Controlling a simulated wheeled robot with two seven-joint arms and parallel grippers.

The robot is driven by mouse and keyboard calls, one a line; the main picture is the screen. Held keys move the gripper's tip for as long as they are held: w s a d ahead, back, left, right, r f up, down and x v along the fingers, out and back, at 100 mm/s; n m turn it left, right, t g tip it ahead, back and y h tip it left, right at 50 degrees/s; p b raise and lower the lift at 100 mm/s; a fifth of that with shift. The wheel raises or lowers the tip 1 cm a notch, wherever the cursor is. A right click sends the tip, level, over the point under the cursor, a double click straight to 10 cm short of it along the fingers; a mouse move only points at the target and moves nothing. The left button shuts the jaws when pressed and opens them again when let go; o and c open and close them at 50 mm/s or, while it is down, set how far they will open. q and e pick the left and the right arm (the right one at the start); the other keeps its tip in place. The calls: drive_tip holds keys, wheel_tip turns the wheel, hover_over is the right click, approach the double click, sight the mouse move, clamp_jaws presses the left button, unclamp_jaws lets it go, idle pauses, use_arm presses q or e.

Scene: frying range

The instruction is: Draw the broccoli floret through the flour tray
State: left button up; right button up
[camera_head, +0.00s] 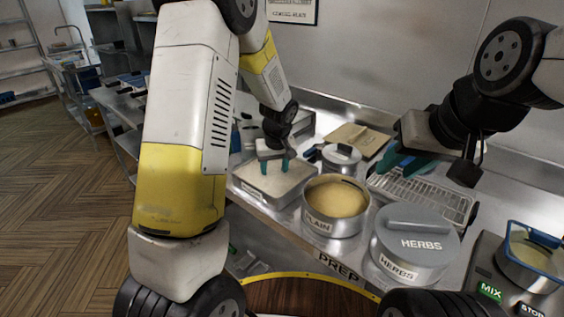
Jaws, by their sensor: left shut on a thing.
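The flour tray (296,184) is a shallow metal tray of pale flour on the left part of the counter. My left gripper (276,168) points down over it, its two teal fingers reaching to the flour. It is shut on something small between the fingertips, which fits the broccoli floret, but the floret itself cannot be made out. My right gripper (402,163) is over the wire rack on the right, its teal fingers seen from the side. Whether it is open or shut is unclear.
A round tin labelled PLAIN (337,226) with tan contents stands right of the tray. A grey lidded HERBS pot (413,252) is nearer. A small lidded pot (341,157) stands behind. A wire rack (440,200) and a blue-rimmed pot (533,262) are to the right.

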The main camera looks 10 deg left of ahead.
sight(276, 174)
use_arm(q)
drive_tip(key=shift+a, duration=0.4)
drive_tip(key=shift+d, duration=1.25)
drive_tip(key=shift+a, duration=1.3)
drive_tip(key=shift+d, duration=0.7)
drive_tip(key=shift+r, duration=4.05)
drive_tip(key=shift+r, duration=0.1)
